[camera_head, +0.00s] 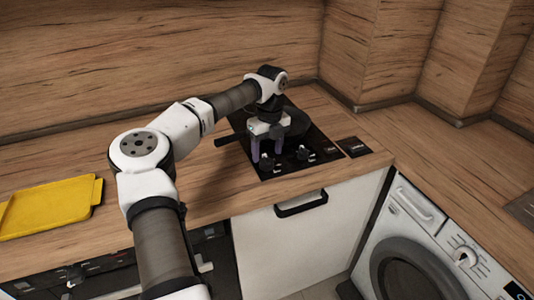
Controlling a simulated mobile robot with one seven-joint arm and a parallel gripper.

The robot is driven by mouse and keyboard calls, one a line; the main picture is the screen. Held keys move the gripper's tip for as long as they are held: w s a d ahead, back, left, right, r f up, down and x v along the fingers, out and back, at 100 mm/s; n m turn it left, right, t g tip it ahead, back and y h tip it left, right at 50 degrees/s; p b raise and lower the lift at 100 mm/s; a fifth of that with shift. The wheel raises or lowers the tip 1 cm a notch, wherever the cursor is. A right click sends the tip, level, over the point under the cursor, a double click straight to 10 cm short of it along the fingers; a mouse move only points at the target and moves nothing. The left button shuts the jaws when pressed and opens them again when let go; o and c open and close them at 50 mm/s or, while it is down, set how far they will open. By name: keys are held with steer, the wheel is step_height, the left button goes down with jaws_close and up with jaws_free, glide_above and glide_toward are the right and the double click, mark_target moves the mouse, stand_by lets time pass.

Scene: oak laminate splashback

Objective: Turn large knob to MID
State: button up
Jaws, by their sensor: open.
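A black cooktop (328,143) is set in the wooden counter and has two dark knobs along its front edge. The left knob (267,164) is close below my gripper; the right knob (303,153) is just to its right. I cannot tell which is the larger, and their settings are too small to read. My gripper (267,152) points down over the front of the cooktop, its two purple fingers apart with nothing visible between them. The fingertips are close to the left knob; whether they touch it I cannot tell.
A dark pan (297,122) stands on the cooktop behind my gripper, its handle (227,140) pointing left. A yellow tray (50,207) lies on the counter at left. A washing machine (430,235) is at lower right.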

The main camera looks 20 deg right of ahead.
steer(key=shift+f, duration=1.4)
steer(key=shift+c, duration=0.2)
steer(key=c, duration=0.9)
